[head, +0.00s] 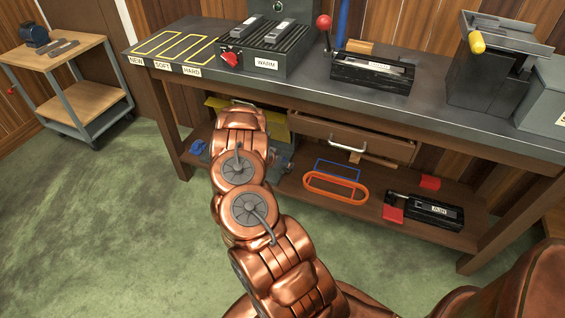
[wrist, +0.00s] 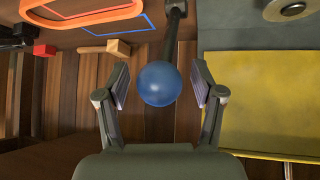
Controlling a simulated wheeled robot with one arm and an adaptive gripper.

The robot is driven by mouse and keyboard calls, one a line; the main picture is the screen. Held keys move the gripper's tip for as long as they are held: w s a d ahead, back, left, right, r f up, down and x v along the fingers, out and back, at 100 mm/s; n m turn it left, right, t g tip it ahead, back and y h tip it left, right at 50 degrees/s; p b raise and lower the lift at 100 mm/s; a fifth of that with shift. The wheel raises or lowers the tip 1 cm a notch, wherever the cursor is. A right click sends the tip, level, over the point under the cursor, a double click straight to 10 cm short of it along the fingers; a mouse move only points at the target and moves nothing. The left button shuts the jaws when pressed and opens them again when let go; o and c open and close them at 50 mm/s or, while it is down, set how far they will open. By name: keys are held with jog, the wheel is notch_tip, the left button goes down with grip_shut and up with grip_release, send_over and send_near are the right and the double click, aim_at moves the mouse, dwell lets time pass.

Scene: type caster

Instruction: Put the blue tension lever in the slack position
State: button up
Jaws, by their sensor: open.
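The blue ball knob (wrist: 158,84) of the tension lever is in the middle of the wrist view, on a dark rod (wrist: 177,28) that runs to the top edge. My gripper (wrist: 159,88) is open, with one finger to the left and one to the right of the knob. A gap shows on both sides, though depth is hard to judge. In the head view my arm reaches under the bench top, and it hides the knob and my fingers. The lever's setting cannot be read.
The bench top (head: 307,83) overhangs my arm. An open drawer (head: 350,136) is to its right. On the lower shelf lie an orange belt (head: 335,199), red blocks (head: 391,214) and a black device (head: 434,211). A yellow panel (wrist: 262,100) fills the wrist view's right side.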

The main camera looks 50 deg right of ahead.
jog(key=shift+a+r, duration=0.1)
jog(key=shift+a, duration=0.05)
jog(key=v, duration=1.1)
jog(key=shift+a+r, duration=0.25)
jog(key=shift+r, duration=0.05)
jog(key=shift+w, duration=0.1)
dwell(0.3)
